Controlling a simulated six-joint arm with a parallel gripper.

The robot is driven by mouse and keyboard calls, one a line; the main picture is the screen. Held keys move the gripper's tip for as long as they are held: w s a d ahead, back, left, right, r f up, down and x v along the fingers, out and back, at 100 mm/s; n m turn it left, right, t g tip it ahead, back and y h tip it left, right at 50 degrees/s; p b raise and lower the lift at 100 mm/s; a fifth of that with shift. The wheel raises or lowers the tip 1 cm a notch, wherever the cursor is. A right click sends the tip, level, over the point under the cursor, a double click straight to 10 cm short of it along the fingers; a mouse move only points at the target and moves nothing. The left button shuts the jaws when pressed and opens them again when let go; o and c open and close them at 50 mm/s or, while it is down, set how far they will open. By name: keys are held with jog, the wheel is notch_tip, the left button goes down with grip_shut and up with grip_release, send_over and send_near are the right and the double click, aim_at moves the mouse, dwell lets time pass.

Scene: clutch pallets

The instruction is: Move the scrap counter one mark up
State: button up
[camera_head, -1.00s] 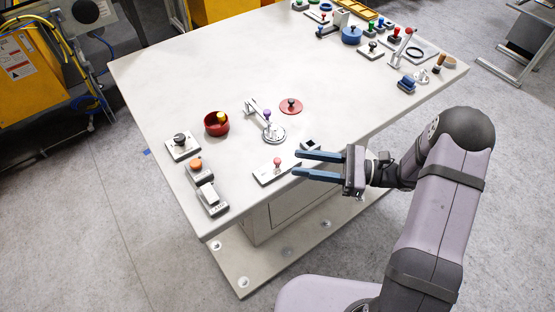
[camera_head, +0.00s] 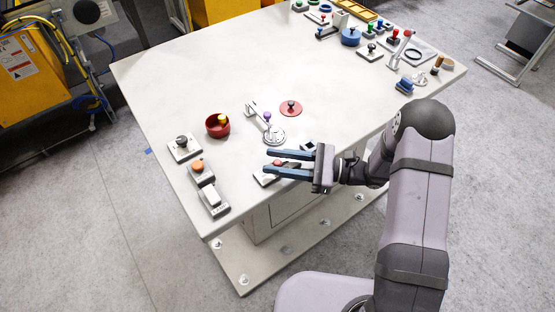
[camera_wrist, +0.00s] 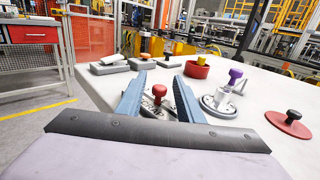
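A red knob (camera_head: 278,163) on a small pale plate (camera_head: 263,180) stands at the table's front edge. My gripper (camera_head: 267,162) is open, with its blue fingers level across this device. In the wrist view the red knob (camera_wrist: 160,89) shows between the two fingers of my gripper (camera_wrist: 159,79), with gaps on both sides. The fingers hide part of the plate. I cannot tell whether the fingertips are at the knob's height.
Close behind are a purple-knobbed lever (camera_head: 267,116) on a round dial (camera_head: 274,136), a red disc (camera_head: 291,108) and a red bowl (camera_head: 217,127). A black-knobbed plate (camera_head: 184,148), orange button (camera_head: 198,166) and white switch (camera_head: 213,200) stand left. The table's middle (camera_head: 230,75) is clear.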

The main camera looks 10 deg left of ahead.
aim_at(310, 170)
grip_shut()
jog(key=shift+w+d+b, duration=0.4)
jog(key=shift+w+d, duration=0.4)
jog(key=shift+d, duration=0.05)
grip_release()
jog(key=shift+d+b, duration=1)
jog(key=shift+d, duration=2.6)
jog(key=shift+s, duration=0.1)
